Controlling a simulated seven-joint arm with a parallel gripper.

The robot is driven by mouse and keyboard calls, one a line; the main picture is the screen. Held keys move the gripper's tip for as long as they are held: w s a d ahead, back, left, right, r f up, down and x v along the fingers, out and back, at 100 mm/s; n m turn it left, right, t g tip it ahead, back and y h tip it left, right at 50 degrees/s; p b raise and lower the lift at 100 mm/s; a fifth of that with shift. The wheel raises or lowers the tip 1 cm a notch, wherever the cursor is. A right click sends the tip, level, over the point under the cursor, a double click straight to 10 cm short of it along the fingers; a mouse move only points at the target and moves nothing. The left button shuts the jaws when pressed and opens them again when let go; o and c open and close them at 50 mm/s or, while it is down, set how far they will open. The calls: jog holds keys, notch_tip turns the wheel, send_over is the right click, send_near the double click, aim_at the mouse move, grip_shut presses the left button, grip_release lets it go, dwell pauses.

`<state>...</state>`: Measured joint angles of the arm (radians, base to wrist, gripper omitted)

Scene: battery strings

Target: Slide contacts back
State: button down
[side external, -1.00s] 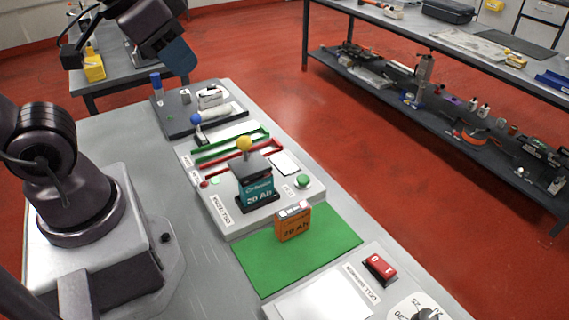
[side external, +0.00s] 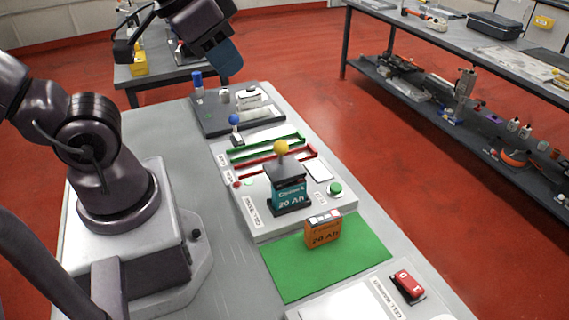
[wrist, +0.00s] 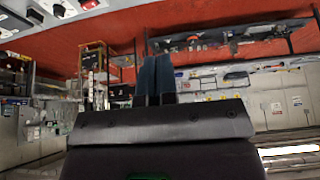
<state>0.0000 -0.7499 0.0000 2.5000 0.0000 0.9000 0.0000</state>
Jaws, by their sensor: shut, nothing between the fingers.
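A dark sliding contact block with a yellow ball knob (side external: 281,147) sits on the grey cell tester (side external: 262,228) in the side external view. The block's dark top lies over a teal 20 Ah cell (side external: 290,194), apparently touching it; the exact contact is too small to tell. An orange 20 Ah cell (side external: 322,232) stands upright on the green mat (side external: 287,270) in front of the tester. My gripper (side external: 230,66) is raised well above the far end of the bench, apart from all of these. Its blue fingers (wrist: 155,80) are together and empty in the wrist view.
A dark tray (side external: 212,120) with small items lies farther back. A green button (side external: 335,188) and a red switch (side external: 407,286) are at the right.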

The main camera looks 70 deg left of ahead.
dwell(0.4)
jog(key=c, duration=1.6)
grip_release()
jog(key=o, duration=0.4)
jog(key=shift+a+f, duration=0.2)
jog(key=shift+a, duration=0.15)
jog(key=shift+c, duration=0.2)
jog(key=o, duration=0.5)
jog(key=w+a+f+n+g, duration=0.1)
jog(key=a+f+g, duration=0.1)
jog(key=w+a+f+n+g, duration=0.1)
jog(key=a+f+n, duration=0.1)
jog(key=f, duration=0.1)
jog(key=w+a+f+n+g+h, duration=0.1)
jog(key=a+f+n+g, duration=0.1)
jog(key=a+f, duration=0.1)
jog(key=shift+w+f+g, duration=0.1)
jog(key=shift+f+g, duration=0.05)
jog(key=shift+g, duration=0.15)
jog(key=shift+c, duration=0.2)
jog(key=n+t+h, duration=0.3)
jog(key=n+h, duration=1)
jog(key=h, duration=0.4)
send_near(285, 150)
jog(key=d, duration=0.3)
jog(key=w+d, duration=0.1)
jog(key=d, duration=0.6)
jog(key=shift+w+d, duration=0.1)
jog(key=shift+w, duration=0.25)
